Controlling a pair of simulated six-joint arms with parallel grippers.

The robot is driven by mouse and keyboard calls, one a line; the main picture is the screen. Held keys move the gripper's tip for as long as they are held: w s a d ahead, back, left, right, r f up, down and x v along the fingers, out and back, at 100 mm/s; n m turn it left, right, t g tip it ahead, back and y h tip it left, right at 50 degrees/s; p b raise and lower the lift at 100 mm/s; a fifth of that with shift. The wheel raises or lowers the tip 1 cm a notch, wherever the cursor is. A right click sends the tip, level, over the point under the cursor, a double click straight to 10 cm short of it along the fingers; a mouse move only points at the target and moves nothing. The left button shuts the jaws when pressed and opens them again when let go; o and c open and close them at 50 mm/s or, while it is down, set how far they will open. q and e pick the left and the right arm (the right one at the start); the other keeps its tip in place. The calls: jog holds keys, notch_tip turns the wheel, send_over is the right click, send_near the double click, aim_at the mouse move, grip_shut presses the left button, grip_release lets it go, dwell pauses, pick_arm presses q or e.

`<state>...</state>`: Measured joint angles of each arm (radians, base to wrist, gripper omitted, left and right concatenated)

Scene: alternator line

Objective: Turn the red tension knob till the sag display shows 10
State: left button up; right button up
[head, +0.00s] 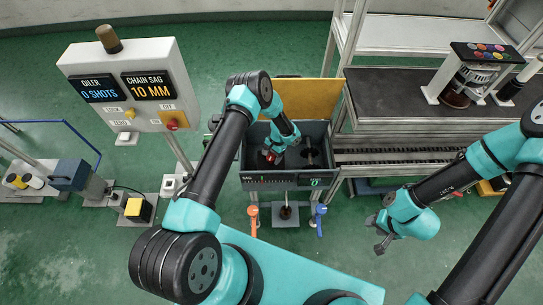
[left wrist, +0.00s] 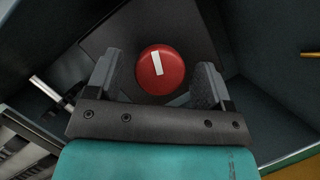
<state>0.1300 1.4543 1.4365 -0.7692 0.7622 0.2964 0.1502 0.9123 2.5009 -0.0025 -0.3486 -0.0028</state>
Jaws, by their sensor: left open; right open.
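The red tension knob (left wrist: 161,71) is round with a white pointer stripe, tilted slightly from upright in the left wrist view. In the head view the knob (head: 269,156) shows in part inside the dark grey box. My left gripper (left wrist: 164,84) is open, with one finger on each side of the knob and a gap visible beside it. The sag display (head: 148,85) on the grey panel reads "CHAIN SAG 10 MM". My right gripper (head: 380,240) is open and empty, over the floor at the right, away from the box.
The dark grey box (head: 246,178) has walls around the knob and a yellow lid (head: 310,98) raised behind. An orange lever (head: 254,218) and a blue lever (head: 320,215) stand in front. The oiler display (head: 99,89) reads "0 SHOTS". A conveyor (head: 400,155) runs to the right.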

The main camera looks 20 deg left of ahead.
pick_arm(q)
jog(key=shift+r, duration=0.1)
jog(key=v, duration=1.1)
jog(key=shift+r, duration=0.4)
jog(key=shift+d, duration=0.15)
jog(key=s+r+n+t+h, duration=0.1)
jog(key=s+r+n, duration=0.1)
jog(key=s, duration=0.7)
jog(key=s+r+n+t+h, duration=0.2)
jog(key=s+r, duration=0.1)
jog(key=s, duration=0.6)
jog(key=s+r+n+t+h, duration=0.1)
jog(key=s+r+t+h, duration=0.1)
jog(key=s, duration=0.8)
jog(key=shift+d+r+n, duration=0.35)
jog(key=shift+r+n, duration=0.05)
jog(key=shift+r, duration=0.45)
dwell(1.6)
